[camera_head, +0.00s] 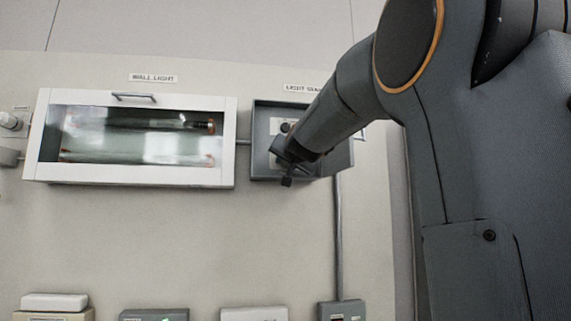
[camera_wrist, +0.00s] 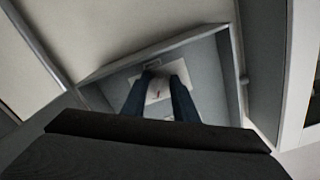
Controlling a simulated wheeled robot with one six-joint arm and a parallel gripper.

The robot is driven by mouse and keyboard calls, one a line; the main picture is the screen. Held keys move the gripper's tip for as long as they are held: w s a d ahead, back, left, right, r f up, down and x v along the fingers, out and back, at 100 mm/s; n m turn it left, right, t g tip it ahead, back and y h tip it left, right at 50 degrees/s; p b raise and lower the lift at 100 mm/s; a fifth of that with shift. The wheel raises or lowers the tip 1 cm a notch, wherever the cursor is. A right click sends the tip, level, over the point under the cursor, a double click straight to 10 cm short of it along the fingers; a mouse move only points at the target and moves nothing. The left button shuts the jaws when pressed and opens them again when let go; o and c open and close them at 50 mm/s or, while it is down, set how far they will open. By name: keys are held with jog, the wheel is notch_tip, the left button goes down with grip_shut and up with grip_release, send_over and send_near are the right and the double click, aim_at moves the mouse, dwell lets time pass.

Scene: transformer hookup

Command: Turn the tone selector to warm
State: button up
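A grey open-fronted box (camera_head: 262,112) is on the wall under a label that begins "LIGHT"; my arm hides the rest of the label. Inside it is a pale plate (camera_head: 275,126), which also shows in the wrist view (camera_wrist: 190,75). In the wrist view a whitish knob-like part (camera_wrist: 157,92) with a small red mark is between the two dark fingers of my gripper (camera_wrist: 160,82). The fingers are close on either side of it; I cannot tell whether they press on it. In the head view my gripper (camera_head: 290,155) is at the box, largely covering it. No tone markings are legible.
A white-framed glass-fronted case (camera_head: 228,140) labelled "WALL LIGHT" is left of the box, with a handle on top. A conduit (camera_head: 338,240) runs down from the box to a small grey unit (camera_head: 342,308). Several units line the bottom edge. The wall between is clear.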

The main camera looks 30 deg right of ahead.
jog(key=shift+c, duration=0.7)
jog(key=shift+f+n+b, duration=0.1)
jog(key=shift+n+b, duration=0.2)
jog(key=shift+n, duration=0.1)
jog(key=shift+f+n+b, duration=0.1)
jog(key=shift+n+b, duration=0.75)
jog(key=shift+n, duration=0.05)
jog(key=n+b, duration=0.3)
jog(key=b, duration=0.1)
jog(key=shift+d+f+n+b, duration=0.15)
jog(key=shift+d+n+b, duration=0.05)
jog(key=shift+n+b, duration=0.2)
jog(key=n+b, duration=0.4)
jog(key=n, duration=0.1)
jog(key=shift+s+d+r, duration=0.1)
jog(key=shift+d+r, duration=0.05)
jog(key=shift+r, duration=0.1)
jog(key=shift+n, duration=0.4)
